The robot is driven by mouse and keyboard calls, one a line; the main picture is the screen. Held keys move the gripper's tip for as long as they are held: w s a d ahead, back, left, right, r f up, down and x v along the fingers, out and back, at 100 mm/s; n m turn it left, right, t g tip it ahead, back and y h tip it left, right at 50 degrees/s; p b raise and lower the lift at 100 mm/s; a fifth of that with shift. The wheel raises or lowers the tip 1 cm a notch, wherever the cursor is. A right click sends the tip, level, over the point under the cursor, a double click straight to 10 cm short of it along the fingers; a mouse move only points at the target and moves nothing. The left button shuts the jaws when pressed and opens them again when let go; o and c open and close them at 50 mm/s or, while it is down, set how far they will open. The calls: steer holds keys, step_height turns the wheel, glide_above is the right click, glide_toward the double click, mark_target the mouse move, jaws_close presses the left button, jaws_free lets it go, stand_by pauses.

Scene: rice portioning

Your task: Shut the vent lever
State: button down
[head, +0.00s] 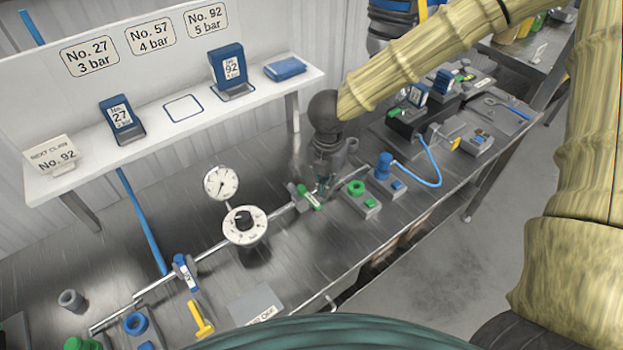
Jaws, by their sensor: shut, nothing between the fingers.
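A green lever (309,197) with a pale label sits on a valve on the metal pipe, right of the gauge. Its label is too small to read, so I cannot confirm that it is the vent lever. It lies slanted to the pipe. My gripper (323,182) points down right beside this lever, shut and empty; I cannot tell whether it touches it. A blue lever (186,272) with a label sits across the pipe further left. A yellow handle (201,318) lies below it.
A round dial gauge (221,183) and a white knob dial (245,225) stand on the pipe (212,251) left of my gripper. A green-ringed fitting (357,188) and a blue fitting (383,166) with a hose stand close right. A shelf (240,108) with numbered blocks runs behind.

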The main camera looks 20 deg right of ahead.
steer(key=r+p, duration=0.1)
steer(key=r, duration=0.1)
steer(key=r+p, duration=0.3)
steer(key=shift+w+d+r+p, duration=0.15)
steer(key=shift+d+r+p, duration=0.25)
